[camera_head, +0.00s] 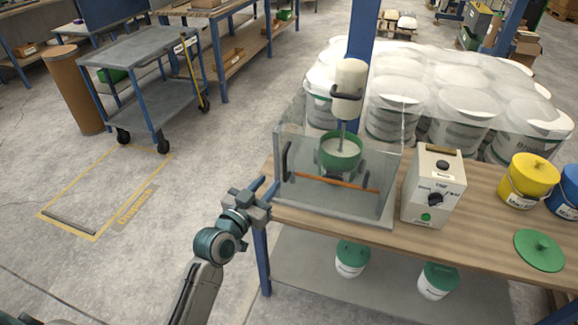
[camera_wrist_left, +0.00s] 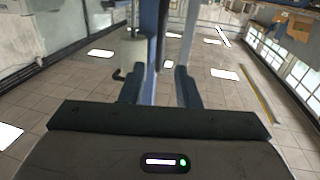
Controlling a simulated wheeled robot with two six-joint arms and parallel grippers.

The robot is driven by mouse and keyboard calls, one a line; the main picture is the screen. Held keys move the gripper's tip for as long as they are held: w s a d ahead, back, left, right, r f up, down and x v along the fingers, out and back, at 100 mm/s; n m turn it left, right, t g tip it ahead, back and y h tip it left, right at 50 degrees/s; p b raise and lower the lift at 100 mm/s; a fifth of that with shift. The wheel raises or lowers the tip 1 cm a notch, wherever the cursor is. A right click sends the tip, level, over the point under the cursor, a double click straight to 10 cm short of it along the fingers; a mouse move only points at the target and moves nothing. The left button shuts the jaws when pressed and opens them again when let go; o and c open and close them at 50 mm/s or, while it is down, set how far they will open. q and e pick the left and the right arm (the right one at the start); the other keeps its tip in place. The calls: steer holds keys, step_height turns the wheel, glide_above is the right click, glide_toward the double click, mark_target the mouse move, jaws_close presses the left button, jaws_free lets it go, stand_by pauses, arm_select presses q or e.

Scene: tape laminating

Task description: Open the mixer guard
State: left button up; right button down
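The mixer guard (camera_head: 300,192) is a clear box around the mixer on the workbench, with a black handle (camera_head: 285,160) at its left end and an orange bar across its lower part. Inside it, a green bucket (camera_head: 341,150) stands under the cream mixer motor (camera_head: 350,80). My left gripper (camera_head: 266,187) is open and empty beside the guard's left front corner, a little below the black handle. Its two fingers stand apart in the left wrist view (camera_wrist_left: 160,92), where the cream motor (camera_wrist_left: 132,52) shows beyond them. My right gripper is not in view.
A control box (camera_head: 434,187) stands right of the guard on the wooden bench (camera_head: 480,220). A yellow bucket (camera_head: 528,180) and a green lid (camera_head: 539,250) lie farther right. Stacked white buckets (camera_head: 470,90) fill the space behind. The floor (camera_head: 110,260) left of the bench is open.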

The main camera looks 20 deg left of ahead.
mark_target(283, 166)
arm_select(q)
steer(key=p+x, duration=0.1)
steer(key=x, duration=0.8)
steer(key=shift+w, duration=0.2)
steer(key=shift+c, duration=0.2)
jaws_close()
